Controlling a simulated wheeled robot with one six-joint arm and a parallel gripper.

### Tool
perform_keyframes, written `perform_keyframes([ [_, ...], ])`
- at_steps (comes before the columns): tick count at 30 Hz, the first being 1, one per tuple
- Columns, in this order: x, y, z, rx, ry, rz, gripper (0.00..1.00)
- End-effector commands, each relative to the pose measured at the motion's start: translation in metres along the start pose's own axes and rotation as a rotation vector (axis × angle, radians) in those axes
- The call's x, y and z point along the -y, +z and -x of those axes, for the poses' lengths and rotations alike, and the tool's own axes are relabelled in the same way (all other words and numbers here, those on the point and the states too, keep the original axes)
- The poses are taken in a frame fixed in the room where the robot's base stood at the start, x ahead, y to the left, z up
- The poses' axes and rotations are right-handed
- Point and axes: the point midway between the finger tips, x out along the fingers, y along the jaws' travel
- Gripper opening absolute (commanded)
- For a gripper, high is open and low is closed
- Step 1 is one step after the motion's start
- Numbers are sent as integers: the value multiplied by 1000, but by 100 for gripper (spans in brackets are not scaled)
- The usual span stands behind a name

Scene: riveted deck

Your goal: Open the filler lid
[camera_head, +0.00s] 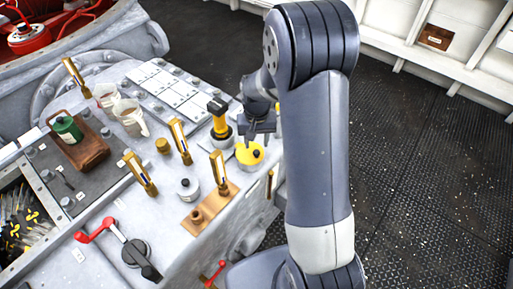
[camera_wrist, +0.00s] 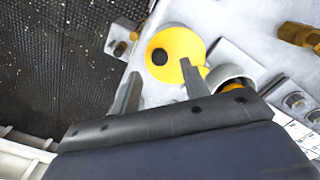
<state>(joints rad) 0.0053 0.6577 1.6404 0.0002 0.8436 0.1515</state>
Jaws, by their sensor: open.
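The filler lid (camera_head: 250,154) appears to be the round yellow disc with a black knob near the right edge of the grey machine top. It also shows in the wrist view (camera_wrist: 188,45), lying roughly flat, with its black knob towards the left. My gripper (camera_head: 261,138) is just above and behind the lid in the head view, pointing down.
A yellow post with a black top (camera_head: 218,117) stands close left of the lid. The dark deck (camera_head: 425,170) to the right is clear.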

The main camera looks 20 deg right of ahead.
Motion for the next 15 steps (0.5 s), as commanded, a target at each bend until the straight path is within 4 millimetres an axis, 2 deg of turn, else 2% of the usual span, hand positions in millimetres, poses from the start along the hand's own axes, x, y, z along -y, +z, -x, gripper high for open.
perform_keyframes([
  [3,0,2,-21,5,1,0,43],
  [6,0,1,-33,4,0,0,43],
  [15,0,0,-44,0,0,0,43],
])
